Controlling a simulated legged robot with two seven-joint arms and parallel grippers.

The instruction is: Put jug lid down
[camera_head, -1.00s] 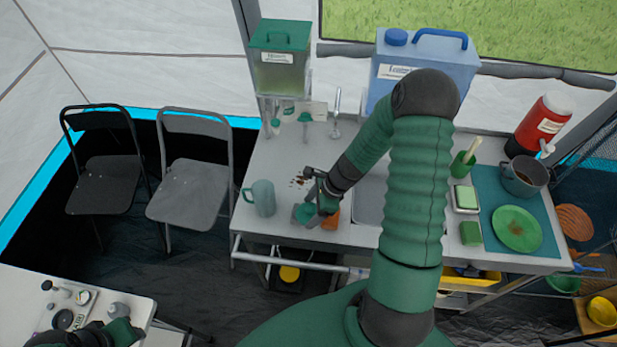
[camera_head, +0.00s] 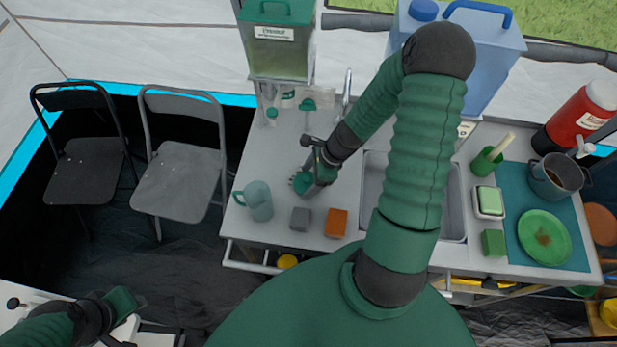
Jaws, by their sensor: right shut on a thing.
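The teal jug (camera_head: 260,203) stands upright on the left front of the metal counter, its handle to the left. My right gripper (camera_head: 303,182) is over the counter just behind and right of the jug. It is shut on a small teal-green piece, probably the jug lid, which it mostly hides. I cannot tell whether this piece touches the counter. My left gripper (camera_head: 122,302) is at the lower left, over a white table; its jaws are too unclear to read.
The sink (camera_head: 452,215) is to the right, partly behind my arm. A green dispenser (camera_head: 279,45) and a blue water container (camera_head: 489,45) stand at the back.

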